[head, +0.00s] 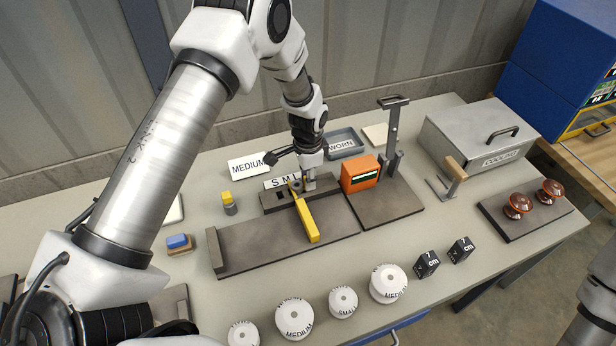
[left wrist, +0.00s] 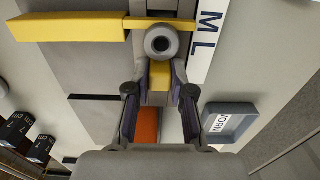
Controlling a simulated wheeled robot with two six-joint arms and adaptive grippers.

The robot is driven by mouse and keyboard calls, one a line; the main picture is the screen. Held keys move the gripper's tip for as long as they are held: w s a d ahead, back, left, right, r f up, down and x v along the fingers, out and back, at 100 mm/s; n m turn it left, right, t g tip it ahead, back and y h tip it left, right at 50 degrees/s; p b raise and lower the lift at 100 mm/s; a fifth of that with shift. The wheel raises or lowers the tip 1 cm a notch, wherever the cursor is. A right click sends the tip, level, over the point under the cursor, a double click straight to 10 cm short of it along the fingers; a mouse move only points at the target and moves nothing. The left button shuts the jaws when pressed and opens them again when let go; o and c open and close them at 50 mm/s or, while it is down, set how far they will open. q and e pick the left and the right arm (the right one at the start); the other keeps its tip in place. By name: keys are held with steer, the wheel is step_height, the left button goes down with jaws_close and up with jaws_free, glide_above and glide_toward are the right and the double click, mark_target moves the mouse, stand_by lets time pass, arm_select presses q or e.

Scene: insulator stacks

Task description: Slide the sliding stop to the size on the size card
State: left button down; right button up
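The size card (head: 247,164) reads MEDIUM and stands at the back left of the fixture. The sliding stop (head: 308,221) is a yellow bar with a grey round knob, lying across the dark fixture; its bar also shows in the left wrist view (left wrist: 70,26). The white scale (head: 281,183) reads S M L; in the left wrist view (left wrist: 206,35) the bar's end lies beside M. My left gripper (head: 309,183) points down behind the bar. In the left wrist view its fingertips (left wrist: 161,85) close against both sides of a yellow piece by the knob. My right gripper is out of view.
An orange box (head: 360,174) and an upright lever (head: 392,130) stand just right of my left gripper. White insulators (head: 294,318) and black 7 cm blocks (head: 427,264) line the front. A WORN tray (head: 345,143) and a COOLING box (head: 478,135) are behind.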

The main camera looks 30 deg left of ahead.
arm_select(q)
steer(key=shift+s+a, duration=0.5)
steer(key=shift+s, duration=0.05)
steer(key=c, duration=1)
jaws_free()
step_height(320, 180, up, 12)
